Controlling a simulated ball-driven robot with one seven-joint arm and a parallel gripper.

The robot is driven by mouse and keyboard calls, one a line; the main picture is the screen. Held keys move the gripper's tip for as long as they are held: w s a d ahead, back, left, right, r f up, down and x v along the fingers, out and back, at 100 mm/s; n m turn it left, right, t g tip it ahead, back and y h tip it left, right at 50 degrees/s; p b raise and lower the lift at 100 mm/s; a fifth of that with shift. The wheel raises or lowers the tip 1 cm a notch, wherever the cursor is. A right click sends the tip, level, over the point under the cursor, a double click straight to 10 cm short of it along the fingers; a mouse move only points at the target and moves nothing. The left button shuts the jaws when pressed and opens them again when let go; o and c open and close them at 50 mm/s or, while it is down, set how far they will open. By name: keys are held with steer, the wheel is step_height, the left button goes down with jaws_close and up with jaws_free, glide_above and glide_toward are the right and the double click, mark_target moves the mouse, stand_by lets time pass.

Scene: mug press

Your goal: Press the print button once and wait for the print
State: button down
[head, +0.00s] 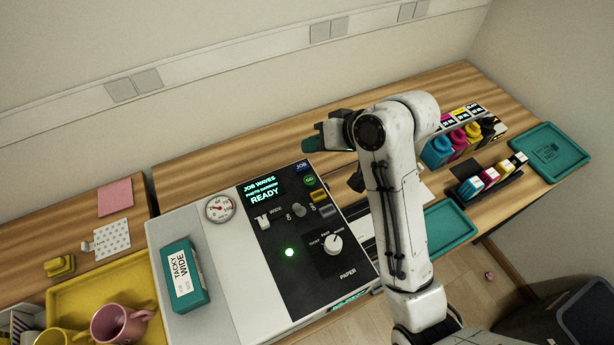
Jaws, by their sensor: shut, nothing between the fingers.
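The press (222,268) has a black control panel (283,290) with a lit display (263,191) that reads "JOB WAVES" and "READY"; its middle line is hard to read. A round green button (310,181) with small lettering, seemingly "GO", sits right of the display. A blue button (302,167) marked "JOB" is just above it. No button legibly says print. My gripper (312,142) has teal tips and is shut and empty. In the picture it is just above the blue and green buttons, apart from them; its height is hard to judge.
The panel also has a white switch (263,222), a grey knob (299,210), a white paper dial (333,245) and a glowing green light (290,252). A teal "TACKY WIDE" box (184,275) lies on the press. A pink mug (118,323) stands in the yellow tray (75,290). Ink bottles (455,141) stand right.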

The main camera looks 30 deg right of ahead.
steer(key=shift+f, duration=0.15)
steer(key=b, duration=0.8)
glide_above(314, 181)
step_height(314, 181, down, 6)
steer(key=shift+f, duration=1.25)
steer(key=shift+f, duration=0.1)
stand_by(0.5)
steer(key=shift+f, duration=0.35)
